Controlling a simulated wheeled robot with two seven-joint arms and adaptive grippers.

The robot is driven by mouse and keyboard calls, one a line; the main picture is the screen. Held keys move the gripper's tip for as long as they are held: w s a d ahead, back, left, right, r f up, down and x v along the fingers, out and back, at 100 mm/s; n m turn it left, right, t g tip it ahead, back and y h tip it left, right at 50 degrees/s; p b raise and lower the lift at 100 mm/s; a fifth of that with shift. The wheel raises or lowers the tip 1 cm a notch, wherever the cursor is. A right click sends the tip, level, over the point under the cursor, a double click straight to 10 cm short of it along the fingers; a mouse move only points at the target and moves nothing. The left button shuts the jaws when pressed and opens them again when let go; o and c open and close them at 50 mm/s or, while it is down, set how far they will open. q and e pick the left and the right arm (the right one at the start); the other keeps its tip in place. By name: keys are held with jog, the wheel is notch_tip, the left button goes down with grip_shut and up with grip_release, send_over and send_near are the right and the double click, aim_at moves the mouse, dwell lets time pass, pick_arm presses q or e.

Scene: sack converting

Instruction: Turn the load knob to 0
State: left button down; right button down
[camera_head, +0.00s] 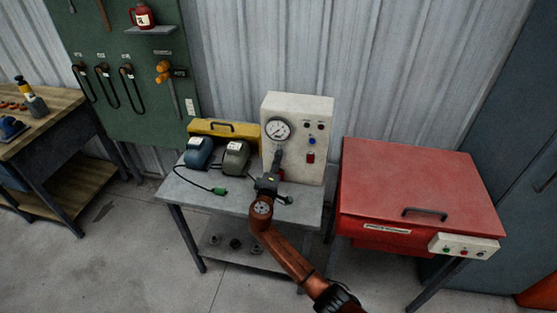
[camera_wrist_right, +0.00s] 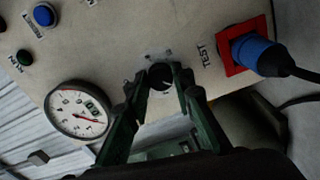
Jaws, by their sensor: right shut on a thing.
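The load knob (camera_wrist_right: 160,78) is a small dark round knob on the pale test panel (camera_wrist_right: 120,45). In the right wrist view it sits between the two fingertips of my right gripper (camera_wrist_right: 158,82), which is shut on it. In the head view my right gripper (camera_head: 279,158) reaches the front of the white panel box (camera_head: 312,108) below the gauge, and it hides the knob. The knob's scale marks are too small to read. A round white gauge (camera_wrist_right: 78,109) with a red needle also shows in the head view (camera_head: 278,129). My left gripper is not in view.
A blue plug (camera_wrist_right: 252,52) sits in a red socket beside the knob. Blue and grey motors (camera_head: 198,153) stand on the grey bench (camera_head: 185,189). A red cabinet (camera_head: 415,180) stands right.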

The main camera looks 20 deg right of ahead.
jog(key=shift+a+f+n, duration=0.1)
jog(key=shift+f+n, duration=0.05)
jog(key=shift+n, duration=0.15)
jog(key=c, duration=1.7)
grip_release()
jog(key=shift+o, duration=0.2)
jog(key=v, duration=1.2)
